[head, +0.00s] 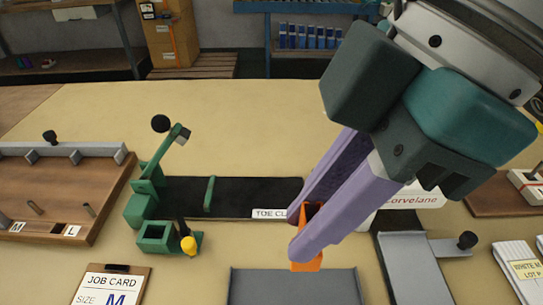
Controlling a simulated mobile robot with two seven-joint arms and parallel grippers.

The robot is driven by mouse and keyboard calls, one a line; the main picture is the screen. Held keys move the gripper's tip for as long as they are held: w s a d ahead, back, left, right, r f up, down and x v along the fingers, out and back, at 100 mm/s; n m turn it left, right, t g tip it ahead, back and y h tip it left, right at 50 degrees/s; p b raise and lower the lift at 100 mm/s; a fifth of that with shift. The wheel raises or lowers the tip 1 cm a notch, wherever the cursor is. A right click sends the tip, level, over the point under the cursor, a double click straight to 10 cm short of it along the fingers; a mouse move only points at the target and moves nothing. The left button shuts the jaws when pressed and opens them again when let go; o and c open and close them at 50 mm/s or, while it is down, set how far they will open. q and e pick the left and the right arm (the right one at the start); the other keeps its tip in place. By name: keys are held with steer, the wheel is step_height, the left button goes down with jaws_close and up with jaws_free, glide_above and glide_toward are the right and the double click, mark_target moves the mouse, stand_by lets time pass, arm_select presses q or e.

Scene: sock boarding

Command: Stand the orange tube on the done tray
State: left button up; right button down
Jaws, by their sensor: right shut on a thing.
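My right gripper (298,231) reaches in from the upper right, its two purple fingers pointing down and to the left. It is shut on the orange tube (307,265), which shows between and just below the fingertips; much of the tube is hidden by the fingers. A grey tray (256,272) with a low rim lies at the bottom middle and is cut off by the frame edge. No label shows on it, so I cannot tell for sure that it is the done tray. The tube's lower end overlaps the tray's far edge in the picture; I cannot tell whether they touch. My left gripper is not in view.
A green clamp fixture (153,190) with a black mat (245,192) stands behind the tray. A wooden board with pegs (50,195) is at left, a job card (108,285) at lower left. A grey plate (410,265) and white packs (515,270) are at right.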

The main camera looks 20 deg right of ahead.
step_height(320, 180, down, 12)
steer(key=b, duration=0.2)
steer(key=shift+b, duration=0.4)
steer(key=shift+f, duration=0.2)
steer(key=c, duration=0.8)
jaws_free()
steer(key=shift+o, duration=0.2)
